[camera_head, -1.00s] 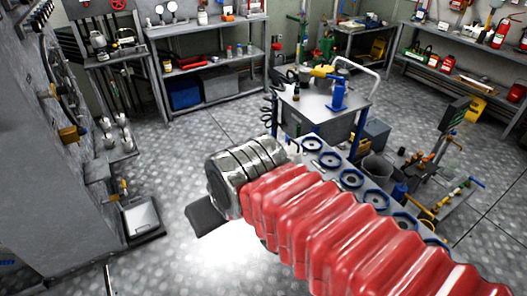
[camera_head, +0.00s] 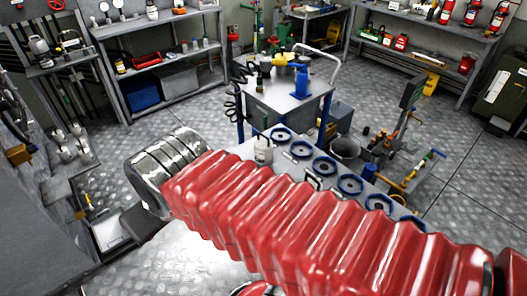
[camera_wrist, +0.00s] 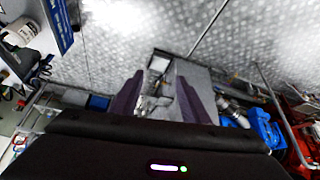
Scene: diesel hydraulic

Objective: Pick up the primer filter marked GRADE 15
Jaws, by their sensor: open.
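No label reading GRADE 15 is legible in any view, so I cannot tell which thing is the primer filter. A small white canister (camera_head: 263,152) stands beside a row of blue-rimmed round holders (camera_head: 325,167) on a low bench in the head view. A white cylinder with dark marking (camera_wrist: 20,32) shows at the upper left of the wrist view; I cannot tell if it is the same one. My gripper (camera_wrist: 162,97) has its two dark purple fingers apart, with nothing held between them. My red-sleeved arm hides part of the bench in the head view.
A grey cart (camera_head: 284,95) with a blue bottle (camera_head: 302,82) stands behind the holders. Shelves line the walls. Open metal floor (camera_head: 185,115) lies at left of the cart.

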